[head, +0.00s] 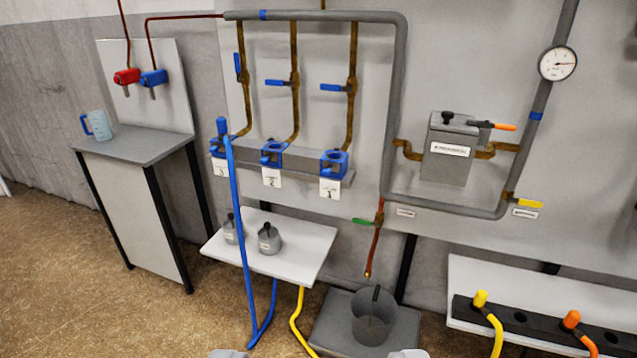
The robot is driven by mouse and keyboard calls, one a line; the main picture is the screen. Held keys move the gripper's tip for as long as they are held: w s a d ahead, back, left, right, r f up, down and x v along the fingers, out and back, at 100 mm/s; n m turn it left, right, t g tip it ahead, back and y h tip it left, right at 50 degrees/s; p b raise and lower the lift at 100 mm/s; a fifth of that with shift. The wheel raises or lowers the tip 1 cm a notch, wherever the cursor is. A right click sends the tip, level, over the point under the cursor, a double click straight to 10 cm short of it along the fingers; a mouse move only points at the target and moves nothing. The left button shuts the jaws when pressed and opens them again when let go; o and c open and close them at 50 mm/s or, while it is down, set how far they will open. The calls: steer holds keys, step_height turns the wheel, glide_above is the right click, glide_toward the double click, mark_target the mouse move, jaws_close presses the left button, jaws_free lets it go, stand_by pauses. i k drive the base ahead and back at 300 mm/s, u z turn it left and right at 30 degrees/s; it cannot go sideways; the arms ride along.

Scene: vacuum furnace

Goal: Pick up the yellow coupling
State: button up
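The yellow coupling (480,298) is at the lower right. It stands upright in a dark rack (518,342), and a yellow hose (494,330) curves down from it. The tips of my gripper (318,354) just show at the bottom edge, far apart, with nothing held between them. The gripper is open and to the left of the yellow coupling. Most of its fingers are out of the picture.
An orange coupling (572,318) stands right of the yellow one. A blue hose (243,230) rises at left with a blue coupling on top. A grey bucket (374,322) stands on a low platform. A white shelf (285,262) holds two small grey pots.

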mark_target(476, 305)
steer(key=i, duration=0.85)
steer(key=z, duration=0.05)
